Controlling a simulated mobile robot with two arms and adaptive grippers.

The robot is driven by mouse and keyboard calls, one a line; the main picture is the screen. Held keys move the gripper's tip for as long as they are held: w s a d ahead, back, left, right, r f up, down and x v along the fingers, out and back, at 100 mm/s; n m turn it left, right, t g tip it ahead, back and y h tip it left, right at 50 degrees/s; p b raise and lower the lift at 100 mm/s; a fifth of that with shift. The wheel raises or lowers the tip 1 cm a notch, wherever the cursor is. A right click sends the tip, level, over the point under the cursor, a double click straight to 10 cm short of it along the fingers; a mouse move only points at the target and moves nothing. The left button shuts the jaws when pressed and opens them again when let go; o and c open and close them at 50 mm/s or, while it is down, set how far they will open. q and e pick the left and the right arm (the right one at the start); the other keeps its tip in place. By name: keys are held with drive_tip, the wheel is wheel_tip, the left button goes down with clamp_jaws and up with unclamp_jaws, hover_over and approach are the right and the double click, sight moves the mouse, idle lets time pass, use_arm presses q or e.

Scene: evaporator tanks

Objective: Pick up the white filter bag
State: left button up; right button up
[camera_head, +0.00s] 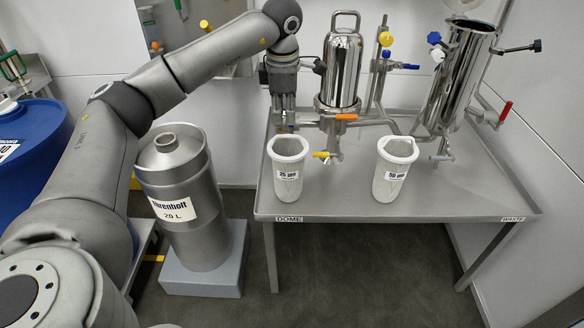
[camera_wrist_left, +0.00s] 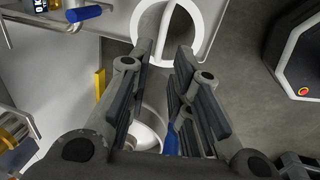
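Two white filter bags stand upright on a steel table (camera_head: 450,200). The left bag (camera_head: 288,175), labelled 25 µm, is near the front left corner. The right bag (camera_head: 391,175), labelled 50 µm, stands to its right. My left gripper (camera_head: 284,128) points down just above or behind the left bag's rim; contact cannot be told. In the left wrist view its dark fingers (camera_wrist_left: 165,85) are apart with nothing clamped between them. A white ring (camera_wrist_left: 203,32) shows beyond the fingertips there; which bag it belongs to is unclear. My right gripper is not in view.
A steel filter housing (camera_head: 344,70) with valves stands behind the bags, and an open tilted vessel (camera_head: 460,75) at the back right. A steel 20 L can (camera_head: 200,235) and a blue drum (camera_head: 28,150) stand left of the table. The table's front right is clear.

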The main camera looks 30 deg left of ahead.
sight(285, 136)
use_arm(q)
drive_tip(key=f, duration=0.3)
drive_tip(key=w+f+b, duration=0.1)
drive_tip(key=f, duration=0.1)
drive_tip(key=a+f, duration=0.1)
drive_tip(key=f, duration=0.2)
drive_tip(key=shift+w+f+b, duration=0.2)
drive_tip(key=shift+f+b, duration=0.15)
drive_tip(key=shift+b, duration=0.05)
clamp_jaws()
drive_tip(key=shift+r, duration=0.1)
